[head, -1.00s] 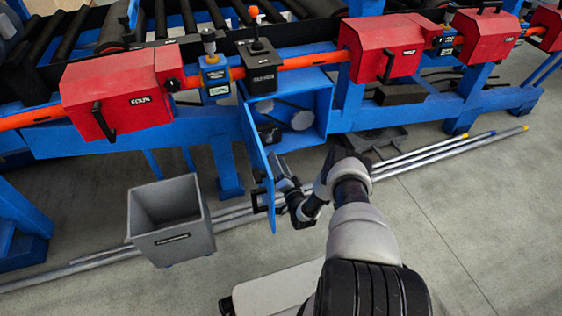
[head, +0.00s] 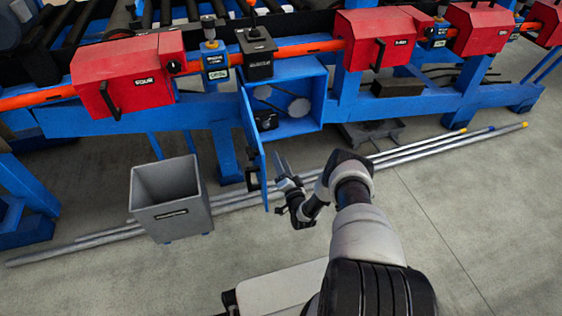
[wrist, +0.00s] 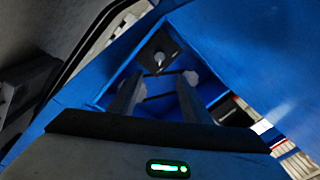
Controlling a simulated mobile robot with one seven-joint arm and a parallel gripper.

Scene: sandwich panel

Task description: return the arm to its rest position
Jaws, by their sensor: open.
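My arm reaches forward from the bottom of the head view, bent at the elbow. My gripper (head: 279,163) is just to the right of the open blue door (head: 254,140) of a blue cabinet (head: 296,122). In the wrist view the two dark fingers of my gripper (wrist: 158,96) are apart, with nothing between them. Blue cabinet surfaces and grey round parts inside show beyond the fingers. A gap shows between the gripper and the door in the head view; exact clearance cannot be told.
A grey bin (head: 172,199) stands on the floor to the left. Long metal poles (head: 440,146) lie across the floor. Red boxes (head: 128,75) sit on the blue conveyor frame. The floor to the right (head: 480,210) is clear.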

